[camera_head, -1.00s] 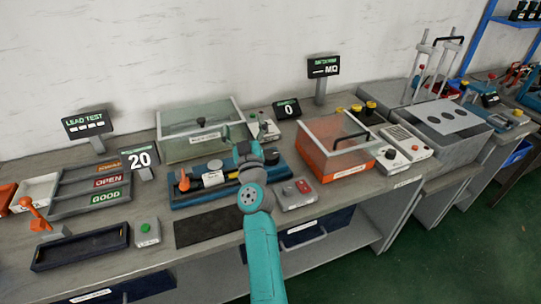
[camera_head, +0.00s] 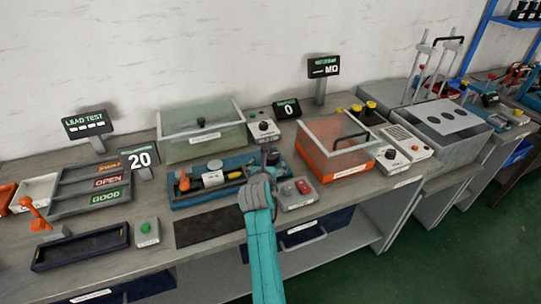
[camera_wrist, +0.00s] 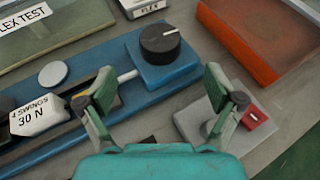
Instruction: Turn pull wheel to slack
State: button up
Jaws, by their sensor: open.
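A black knob (camera_wrist: 160,40) with a white pointer line sits on a blue block at the right end of the blue fixture (camera_head: 210,192); it seems to be the pull wheel. In the wrist view its pointer line points right and slightly up. My gripper (camera_wrist: 160,98) is open and empty, its two fingers spread wide. The knob appears just beyond the fingertips and between them sideways; the fingers do not visibly touch it. In the head view my gripper (camera_head: 268,165) is over the fixture's right end, and my arm partly hides the knob.
A grey box with a red button (camera_head: 304,187) lies close right of the fixture, under the right finger in the wrist view. An orange-framed box (camera_head: 345,168) stands further right. A labelled 30 N block (camera_wrist: 38,117) is on the fixture's left. A glass-lidded box (camera_head: 185,145) stands behind.

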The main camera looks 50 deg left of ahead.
aim_at(271, 154)
jog(key=shift+x, duration=5.3)
jog(key=c, duration=1.1)
